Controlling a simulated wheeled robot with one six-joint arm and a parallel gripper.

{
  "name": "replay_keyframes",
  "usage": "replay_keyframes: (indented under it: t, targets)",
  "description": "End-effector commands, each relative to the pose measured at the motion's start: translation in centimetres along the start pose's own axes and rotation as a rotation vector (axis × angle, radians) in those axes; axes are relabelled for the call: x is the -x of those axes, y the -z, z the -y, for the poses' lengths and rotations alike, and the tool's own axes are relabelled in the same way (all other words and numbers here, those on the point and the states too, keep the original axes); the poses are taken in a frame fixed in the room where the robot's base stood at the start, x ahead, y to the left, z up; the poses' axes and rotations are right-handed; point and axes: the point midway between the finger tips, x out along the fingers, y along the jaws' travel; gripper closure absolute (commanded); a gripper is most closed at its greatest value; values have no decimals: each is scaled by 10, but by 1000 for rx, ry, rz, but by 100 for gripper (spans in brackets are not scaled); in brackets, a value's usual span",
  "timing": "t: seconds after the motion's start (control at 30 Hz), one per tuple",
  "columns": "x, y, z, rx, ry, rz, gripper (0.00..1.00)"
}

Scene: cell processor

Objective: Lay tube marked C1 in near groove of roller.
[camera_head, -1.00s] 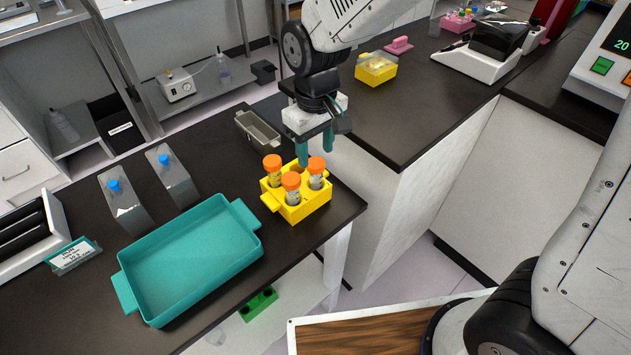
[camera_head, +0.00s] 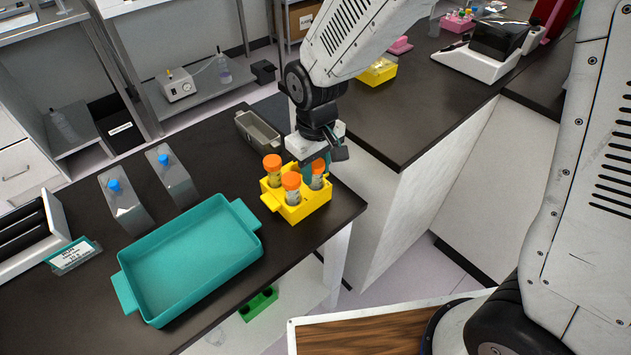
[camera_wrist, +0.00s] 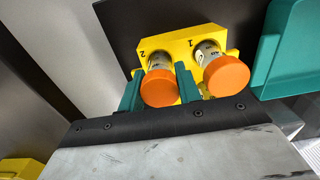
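Three clear tubes with orange caps stand in a yellow rack (camera_head: 296,212): a left one (camera_head: 272,164), a front one (camera_head: 291,182) and a right one (camera_head: 317,167). Their markings are unreadable, so I cannot tell which is C1. My gripper (camera_head: 315,164) is low over the rack's right side. In the wrist view its teal fingers (camera_wrist: 159,76) stand on both sides of one capped tube (camera_wrist: 160,88), by the rack's "2"; small gaps show. Another tube (camera_wrist: 226,76) is by "1". The roller appears to be the white-framed unit with black rollers (camera_head: 20,240) at far left.
A teal tray (camera_head: 190,262) lies between roller and rack. Two grey containers with blue knobs (camera_head: 125,203) stand behind it, and a sign (camera_head: 74,256) by the roller. A grey open bin (camera_head: 258,132) is behind the rack. The table's right edge is close to the rack.

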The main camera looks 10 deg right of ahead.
Motion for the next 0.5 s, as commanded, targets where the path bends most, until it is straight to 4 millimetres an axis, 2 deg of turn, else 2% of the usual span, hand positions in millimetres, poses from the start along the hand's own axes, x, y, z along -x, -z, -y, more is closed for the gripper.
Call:
replay_keyframes:
  t: [0.5]
  targets:
    - [4, 0, 0, 0, 0, -2, 100]
